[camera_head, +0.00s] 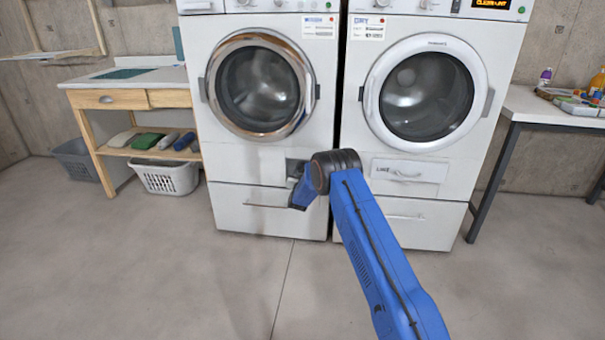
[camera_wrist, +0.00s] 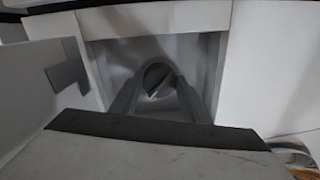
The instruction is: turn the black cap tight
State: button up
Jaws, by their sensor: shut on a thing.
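The black cap (camera_wrist: 156,77) is a round, dark grey-black knob with a raised grip bar, set in a recess low in the left washer (camera_head: 232,160). The wrist view shows the recess (camera_wrist: 205,62) open around it. My gripper (camera_wrist: 158,88) reaches into the recess, its two dark fingers shut on the cap from either side. The grip bar looks slanted. In the head view the cap and my fingertips are hidden behind my blue arm and black wrist.
An open white flap (camera_wrist: 45,75) with a grey hinge piece stands left of the recess. A drawer (camera_head: 240,207) lies below it. The dryer (camera_head: 425,165) stands close on the right. A laundry basket (camera_head: 168,178) is at the left. The front floor is clear.

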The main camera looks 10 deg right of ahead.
jog(key=m, duration=1)
jog(key=shift+a+m+t+h, duration=0.1)
jog(key=shift+m+t+h, duration=0.2)
jog(key=shift+m+h, duration=0.1)
jog(key=m, duration=0.5)
jog(key=shift+a+m+h, duration=0.1)
jog(key=shift+m+h, duration=0.2)
jog(key=shift+m, duration=0.1)
jog(key=m, duration=0.4)
jog(key=shift+m+h, duration=0.3)
jog(key=shift+h, duration=0.1)
jog(key=o, duration=1)
jog(key=shift+o, duration=0.2)
